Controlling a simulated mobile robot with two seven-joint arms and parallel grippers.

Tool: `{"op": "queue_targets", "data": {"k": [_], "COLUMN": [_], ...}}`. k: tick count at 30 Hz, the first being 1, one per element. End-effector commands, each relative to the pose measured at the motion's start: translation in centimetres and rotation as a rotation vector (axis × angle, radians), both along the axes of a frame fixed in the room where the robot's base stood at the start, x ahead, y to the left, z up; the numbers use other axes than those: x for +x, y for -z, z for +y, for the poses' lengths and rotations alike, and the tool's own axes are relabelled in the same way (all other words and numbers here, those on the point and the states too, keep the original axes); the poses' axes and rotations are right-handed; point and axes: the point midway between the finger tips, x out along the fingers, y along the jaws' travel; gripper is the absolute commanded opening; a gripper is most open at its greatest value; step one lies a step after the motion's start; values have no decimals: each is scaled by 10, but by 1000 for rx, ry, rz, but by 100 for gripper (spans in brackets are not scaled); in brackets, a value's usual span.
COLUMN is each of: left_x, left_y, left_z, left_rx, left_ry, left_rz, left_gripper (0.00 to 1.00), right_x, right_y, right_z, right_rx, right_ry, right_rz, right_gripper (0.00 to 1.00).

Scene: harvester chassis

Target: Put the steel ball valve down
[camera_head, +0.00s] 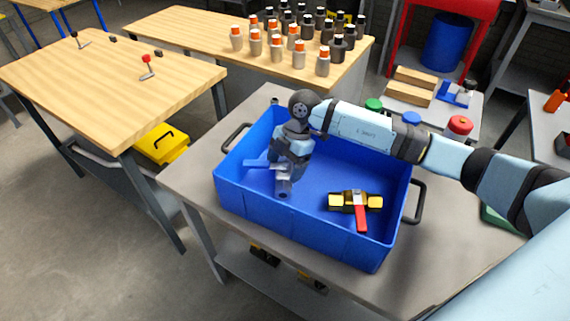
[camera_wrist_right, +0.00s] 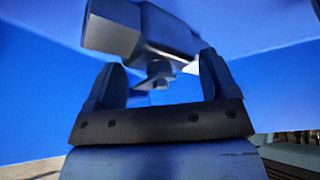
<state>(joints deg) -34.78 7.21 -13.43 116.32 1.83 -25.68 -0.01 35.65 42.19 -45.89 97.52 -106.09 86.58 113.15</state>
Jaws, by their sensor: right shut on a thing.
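The steel ball valve (camera_head: 283,186) is a grey metal body with a blue lever, inside the left part of the blue crate (camera_head: 330,237). My right gripper (camera_head: 286,168) reaches down into the crate and is shut on the valve. In the right wrist view the valve (camera_wrist_right: 150,32) lies across the two fingers of the gripper (camera_wrist_right: 160,85), with blue crate surfaces behind it. I cannot tell whether the valve touches the crate floor. My left gripper is not in view.
A brass valve with a red lever (camera_head: 361,217) lies in the crate's right part. The crate floor between the valves is clear. The crate stands on a grey table (camera_head: 190,175). Wooden tables stand behind, one with several bottles (camera_head: 299,54). Wooden blocks (camera_head: 412,82) lie behind the crate.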

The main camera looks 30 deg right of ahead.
Motion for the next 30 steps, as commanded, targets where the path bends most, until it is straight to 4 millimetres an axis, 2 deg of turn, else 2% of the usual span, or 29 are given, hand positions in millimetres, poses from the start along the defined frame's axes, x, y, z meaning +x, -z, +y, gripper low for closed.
{"op": "queue_targets", "data": {"k": [2, 3, 6, 13, 17, 30], "left_x": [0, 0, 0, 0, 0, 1], "left_y": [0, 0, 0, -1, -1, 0], "left_z": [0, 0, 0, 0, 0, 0], "left_rx": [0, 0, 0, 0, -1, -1], "left_ry": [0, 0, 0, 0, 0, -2], "left_rz": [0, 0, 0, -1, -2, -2], "left_gripper": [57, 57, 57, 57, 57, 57], "right_x": [0, 0, 0, 0, 2, 11], "right_y": [-1, 1, 1, -1, -11, -92], "right_z": [0, 0, 0, 0, -4, -36], "right_rx": [2, 0, 0, 0, 0, 0], "right_ry": [0, 0, 0, 0, 1, 1], "right_rz": [-2, 0, 0, 0, -2, -3], "right_gripper": [31, 81, 100, 100, 100, 100]}}
